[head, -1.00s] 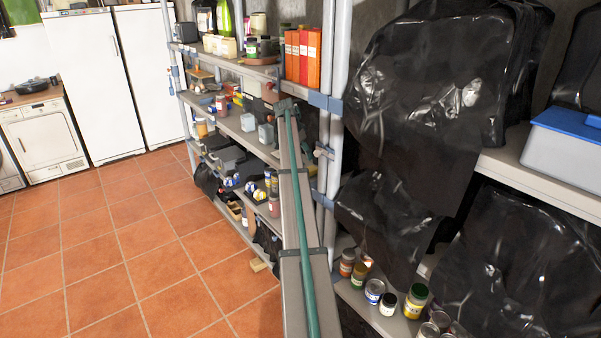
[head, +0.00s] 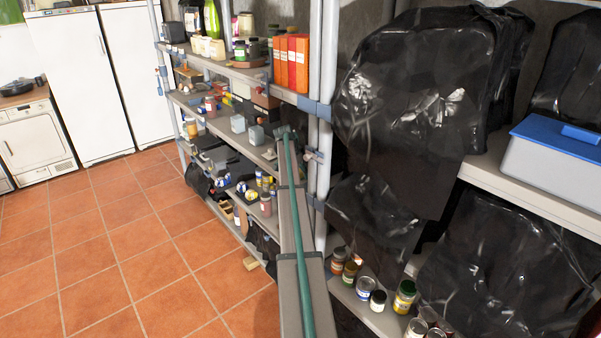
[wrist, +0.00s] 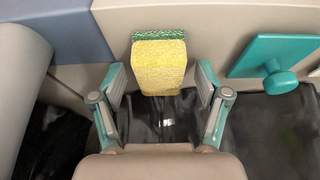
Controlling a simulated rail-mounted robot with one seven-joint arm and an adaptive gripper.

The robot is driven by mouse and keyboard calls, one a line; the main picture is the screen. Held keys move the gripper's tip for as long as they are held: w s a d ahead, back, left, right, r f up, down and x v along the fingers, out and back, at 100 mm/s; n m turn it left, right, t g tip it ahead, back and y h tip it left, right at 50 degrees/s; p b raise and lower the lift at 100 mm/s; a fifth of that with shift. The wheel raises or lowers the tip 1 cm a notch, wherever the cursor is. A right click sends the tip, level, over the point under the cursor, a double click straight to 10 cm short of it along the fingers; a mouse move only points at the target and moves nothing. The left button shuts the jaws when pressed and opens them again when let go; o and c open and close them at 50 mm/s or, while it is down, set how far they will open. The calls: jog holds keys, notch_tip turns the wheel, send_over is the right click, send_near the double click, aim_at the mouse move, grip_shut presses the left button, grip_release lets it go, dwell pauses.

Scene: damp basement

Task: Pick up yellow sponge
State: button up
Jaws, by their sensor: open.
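The yellow sponge (wrist: 159,66) with a green scouring side shows in the wrist view, at the top middle. It stands on a light shelf surface close to the shelf's edge and juts toward my gripper. My gripper (wrist: 161,84) is open, with one finger on each side of the sponge's lower part. A gap shows between each finger and the sponge. In the head view my arm reaches along the shelving, and the sponge cannot be made out there.
A teal object with a knob (wrist: 275,72) lies right of the sponge. In the head view, orange-red boxes (head: 291,62) stand on the shelf above my arm, and black plastic sheeting (head: 415,110) hangs at right.

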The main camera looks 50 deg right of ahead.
jog(key=c, duration=1)
jog(key=shift+a+r+b, duration=0.1)
jog(key=shift+b, duration=0.3)
jog(key=shift+c, duration=0.2)
jog(key=shift+a+r, duration=0.1)
jog(key=shift+r, duration=0.05)
jog(key=shift+r+b, duration=0.35)
jog(key=shift+b, duration=0.15)
notch_tip(320, 180, up, 6)
jog(key=b, duration=0.2)
jog(key=shift+f+b, duration=0.2)
jog(key=shift+b, duration=0.2)
jog(key=w+a+b, duration=0.2)
jog(key=a, duration=0.7)
jog(key=w+a+b, duration=0.2)
jog(key=a+b, duration=0.1)
jog(key=a, duration=0.7)
jog(key=shift+w, duration=0.2)
jog(key=shift+a+r, duration=0.1)
